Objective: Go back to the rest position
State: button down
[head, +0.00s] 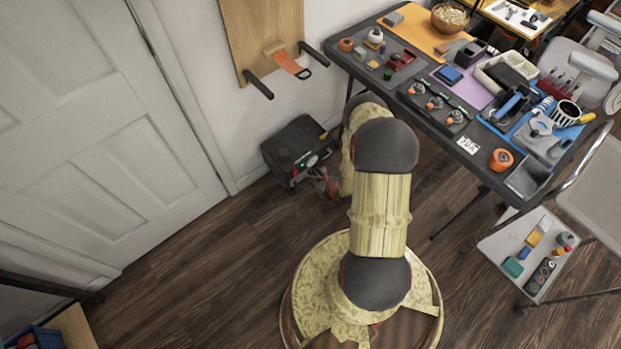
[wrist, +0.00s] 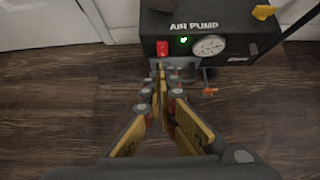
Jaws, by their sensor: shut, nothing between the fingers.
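My gripper (wrist: 160,72) is shut and empty in the wrist view, its fingertips together in front of the lower part of a black air pump (wrist: 226,43). I cannot tell whether the fingertips touch the pump. The pump has a red switch, a lit green light and a round gauge. In the head view the pump (head: 293,143) stands on the floor against the wall. My gripper (head: 328,187) shows there beside the pump's right front, partly hidden by my arm.
A crowded workbench (head: 416,128) stands at the right, with a low tray (head: 498,247) of small items below it. A wooden wall board (head: 253,25) with dark pegs hangs above the pump. A white door (head: 90,110) is at the left.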

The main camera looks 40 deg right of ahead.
jog(key=shift+a, duration=0.1)
jog(key=s+a+n+y, duration=0.3)
jog(key=a+y, duration=0.1)
jog(key=a, duration=0.5)
jog(key=s+a+r+n+g+y, duration=0.1)
jog(key=a+r+n+g+y, duration=0.25)
jog(key=r+n, duration=0.45)
jog(key=s+a+r+n+g+y, duration=0.1)
jog(key=a+r+n+g+y, duration=0.3)
jog(key=r, duration=0.9)
jog(key=s+a+r+n+t+h, duration=0.1)
jog(key=s+r+n+h, duration=0.3)
jog(key=r, duration=1.2)
jog(key=s+a+r+n+t+h, duration=0.1)
jog(key=s+r+n+h, duration=0.3)
jog(key=r+n, duration=0.5)
jog(key=s+a+r+n+t+h, duration=0.2)
jog(key=s+r+n, duration=0.5)
jog(key=r, duration=1.5)
jog(key=shift+s+a+r+h, duration=0.25)
jog(key=shift+a+r+h, duration=0.15)
jog(key=shift+a+h, duration=0.45)
jog(key=shift+d, duration=0.15)
